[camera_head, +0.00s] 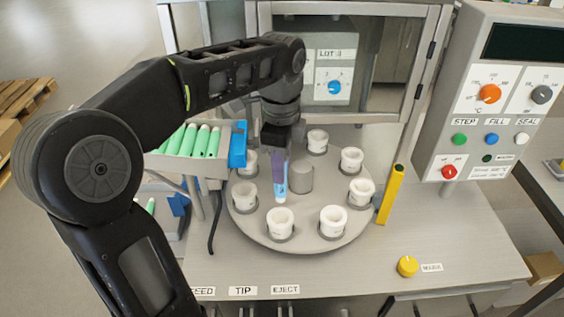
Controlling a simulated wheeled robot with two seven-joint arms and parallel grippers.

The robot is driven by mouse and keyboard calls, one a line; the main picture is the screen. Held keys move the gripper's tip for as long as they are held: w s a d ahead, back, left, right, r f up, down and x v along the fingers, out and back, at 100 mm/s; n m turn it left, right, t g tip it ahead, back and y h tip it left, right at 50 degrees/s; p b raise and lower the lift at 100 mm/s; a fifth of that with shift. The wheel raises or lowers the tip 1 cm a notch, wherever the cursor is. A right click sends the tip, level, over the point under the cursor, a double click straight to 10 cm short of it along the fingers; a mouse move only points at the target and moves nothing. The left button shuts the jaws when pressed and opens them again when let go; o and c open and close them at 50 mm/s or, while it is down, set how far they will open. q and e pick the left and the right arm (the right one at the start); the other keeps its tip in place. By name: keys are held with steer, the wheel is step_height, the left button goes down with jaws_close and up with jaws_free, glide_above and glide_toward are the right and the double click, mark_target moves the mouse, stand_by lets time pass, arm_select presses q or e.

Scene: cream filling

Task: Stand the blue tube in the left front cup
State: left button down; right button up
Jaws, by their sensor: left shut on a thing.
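The blue tube (281,182) hangs nearly upright from my left gripper (278,148), which points down and is shut on its upper part. The tube's lower end is just behind the rim of the left front cup (280,223) in the picture. It looks apart from the cup, but its exact height is hard to tell. That cup is white, with an open top, and stands on the round grey turntable (306,240). The jaw tips are small and partly dark against the arm. My right gripper is not in view.
More white cups ring the turntable, including the right front cup (333,221). A grey hub (300,178) stands just right of the tube. A rack of green tubes (200,140) is left, a yellow post (391,192) right. The front tabletop is mostly clear.

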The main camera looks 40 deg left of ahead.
mark_target(281, 197)
arm_select(q)
steer(key=shift+f, duration=1.15)
steer(key=shift+f+b, duration=1.25)
steer(key=shift+f, duration=0.4)
steer(key=shift+f, duration=0.2)
steer(key=shift+f+b, duration=1.35)
steer(key=shift+f, duration=0.55)
steer(key=c, duration=1.1)
jaws_free()
